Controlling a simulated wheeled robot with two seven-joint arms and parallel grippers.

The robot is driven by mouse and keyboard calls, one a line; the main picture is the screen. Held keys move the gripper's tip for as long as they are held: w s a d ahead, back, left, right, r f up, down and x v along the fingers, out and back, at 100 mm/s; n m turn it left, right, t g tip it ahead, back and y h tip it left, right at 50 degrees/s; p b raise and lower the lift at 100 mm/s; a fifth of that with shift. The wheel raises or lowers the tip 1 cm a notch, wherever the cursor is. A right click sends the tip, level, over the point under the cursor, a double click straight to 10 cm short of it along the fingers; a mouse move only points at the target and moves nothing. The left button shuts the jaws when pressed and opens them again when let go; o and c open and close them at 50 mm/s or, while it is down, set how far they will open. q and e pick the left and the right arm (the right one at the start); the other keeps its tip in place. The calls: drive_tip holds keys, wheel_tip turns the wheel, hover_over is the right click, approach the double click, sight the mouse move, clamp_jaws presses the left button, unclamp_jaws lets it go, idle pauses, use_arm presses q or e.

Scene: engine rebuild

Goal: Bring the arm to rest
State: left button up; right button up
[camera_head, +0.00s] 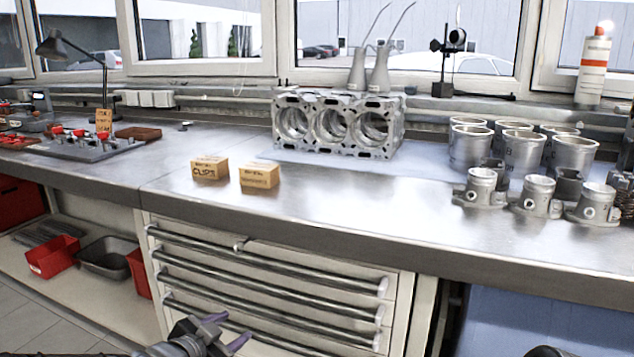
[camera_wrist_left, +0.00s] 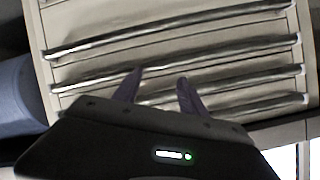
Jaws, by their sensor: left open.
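My left gripper (camera_head: 234,328) is low in front of the workbench's drawer cabinet (camera_head: 265,282), below the bench top. Its two purple-grey fingers are spread with nothing between them. The left wrist view shows the same open fingers (camera_wrist_left: 159,78) against the drawer fronts (camera_wrist_left: 215,50) with their long bar handles. Whether the fingertips touch a drawer handle cannot be told. My right gripper does not show in either view.
On the bench stand two small cardboard boxes (camera_head: 209,169), an engine block (camera_head: 337,127), and metal cylinder liners (camera_head: 522,152) with pistons (camera_head: 538,197) at right. Red bins (camera_head: 52,257) and a grey tray (camera_head: 107,257) sit on the lower left shelf. The bench's front middle is clear.

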use_arm(q)
drive_tip(key=s+d+f+n+g, duration=0.3)
drive_tip(key=s+f+n, duration=0.3)
drive_tip(key=f, duration=0.7)
drive_tip(key=s+d+f+n+g, duration=0.25)
drive_tip(key=s+f, duration=0.45)
drive_tip(key=f, duration=0.5)
drive_tip(key=s+d+f+n+g, duration=0.1)
drive_tip(key=s+d+f+g, duration=0.15)
drive_tip(key=s+f, duration=0.5)
drive_tip(key=s+d+f+n+g, duration=0.25)
drive_tip(key=s+f, duration=0.25)
drive_tip(key=s, duration=0.6)
wheel_tip(320, 180, up, 27)
drive_tip(key=s+m+g+p, duration=0.1)
drive_tip(key=p, duration=2.5)
drive_tip(key=shift+d+p, duration=0.3)
drive_tip(key=shift+p, duration=0.1)
